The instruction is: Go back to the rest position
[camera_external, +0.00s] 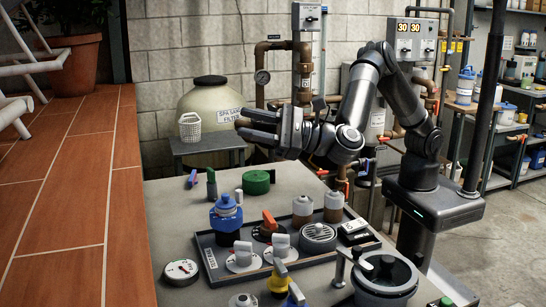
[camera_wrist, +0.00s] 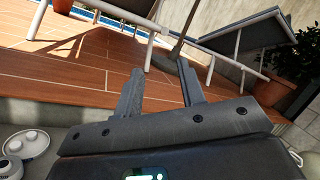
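My gripper (camera_external: 258,128) is raised above the far part of the grey work table (camera_external: 180,225), pointing left toward the tiled deck in the external view. In the wrist view my gripper (camera_wrist: 162,82) shows two dark fingers spread apart with nothing between them. It is open and empty. The arm is bent at the elbow, reaching left from its base at the right of the table. No object touches the fingers.
The table holds a dark tray (camera_external: 207,260) with valves and fittings, a blue valve (camera_external: 226,215), a round gauge (camera_external: 181,270) and a green cap (camera_external: 256,182). A white basket (camera_external: 190,127) stands on a small table behind. Pipes (camera_external: 303,65) and a tan filter tank (camera_external: 212,97) stand near the wall.

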